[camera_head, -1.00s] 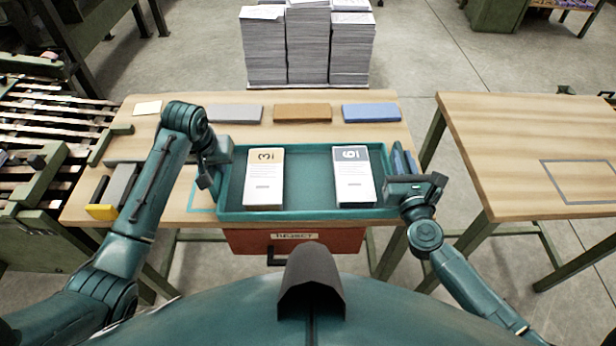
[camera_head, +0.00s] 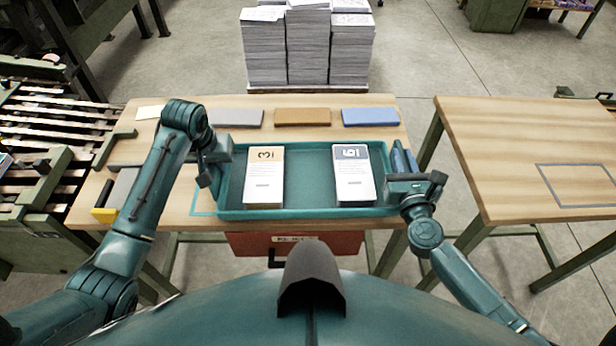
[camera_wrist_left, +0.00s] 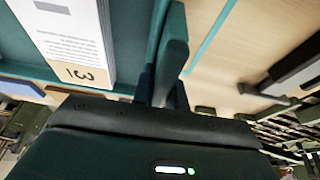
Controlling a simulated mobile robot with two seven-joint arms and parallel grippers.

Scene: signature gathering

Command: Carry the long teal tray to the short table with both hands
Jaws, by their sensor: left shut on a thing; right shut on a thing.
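The long teal tray (camera_head: 308,210) is in the middle of the head view, over the front part of the long wooden table. Two printed stacks lie in it, one marked 3 (camera_head: 264,180) on the left and one marked 9 or 6 (camera_head: 353,178) on the right. My left gripper (camera_head: 219,165) is shut on the tray's left end; the left wrist view shows its fingers (camera_wrist_left: 170,75) at the tray wall. My right gripper (camera_head: 400,172) is shut on the tray's right end. I cannot tell how far the tray is off the table. The short table (camera_head: 530,130) stands to the right, a grey outlined rectangle on its top.
Grey, brown (camera_head: 302,117) and blue (camera_head: 370,117) blocks lie along the long table's back edge. A gap separates the two tables. A red reject drawer (camera_head: 330,243) hangs below the front edge. Tall paper stacks (camera_head: 307,45) stand behind. The short table's visible top is clear.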

